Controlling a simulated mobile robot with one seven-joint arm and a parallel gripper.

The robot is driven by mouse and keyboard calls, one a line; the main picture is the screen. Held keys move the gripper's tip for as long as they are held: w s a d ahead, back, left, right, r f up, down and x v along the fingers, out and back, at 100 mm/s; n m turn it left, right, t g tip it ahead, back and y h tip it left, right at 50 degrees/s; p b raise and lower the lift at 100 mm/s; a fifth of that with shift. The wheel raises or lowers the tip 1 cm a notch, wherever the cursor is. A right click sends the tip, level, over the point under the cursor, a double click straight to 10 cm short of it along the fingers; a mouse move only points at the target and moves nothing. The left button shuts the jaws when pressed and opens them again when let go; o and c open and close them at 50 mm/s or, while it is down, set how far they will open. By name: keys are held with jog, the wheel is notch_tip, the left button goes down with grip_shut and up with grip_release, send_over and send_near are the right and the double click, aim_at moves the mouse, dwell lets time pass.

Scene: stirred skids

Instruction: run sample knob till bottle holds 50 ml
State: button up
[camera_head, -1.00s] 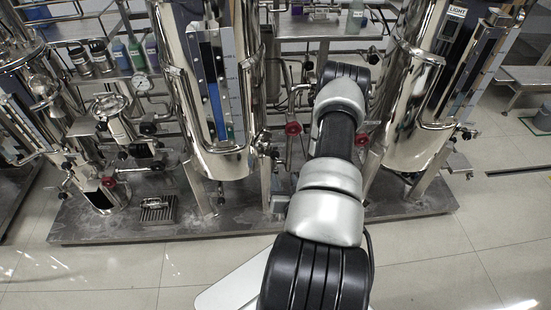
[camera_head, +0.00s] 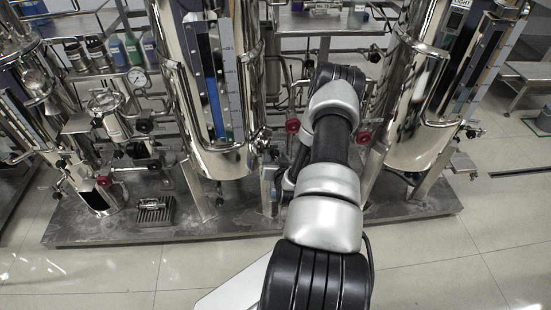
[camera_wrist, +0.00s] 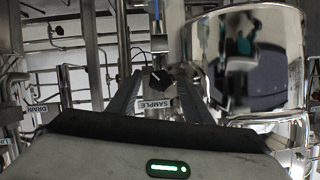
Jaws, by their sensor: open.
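A black knob (camera_wrist: 161,80) shows in the middle of the wrist view, with a white SAMPLE label (camera_wrist: 154,104) just below it. My gripper (camera_wrist: 160,88) is open, its two dark fingers reaching forward on either side of the knob and label. I cannot tell whether the fingers touch the knob. In the head view my arm covers the gripper and the knob. I cannot pick out a bottle under the sample valve or read any level in it.
A shiny steel vessel (camera_wrist: 262,60) stands close on the right in the wrist view. Red-handled valves (camera_head: 292,126) flank my arm. The steel skid base (camera_head: 130,232) lies below. A gauge (camera_head: 138,77) and several bottles (camera_head: 133,48) stand left. Tiled floor in front is clear.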

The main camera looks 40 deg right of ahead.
jog(key=shift+w, duration=0.1)
jog(key=c, duration=1.1)
jog(key=shift+d+m, duration=0.1)
jog(key=shift+m, duration=0.2)
jog(key=shift+d+f+m+t+y, duration=0.15)
jog(key=shift+m+t+y, duration=0.5)
jog(key=shift+m, duration=0.35)
jog(key=shift+o, duration=0.2)
jog(key=shift+m+t+y, duration=0.65)
jog(key=shift+m+t, duration=0.2)
jog(key=shift+m, duration=0.95)
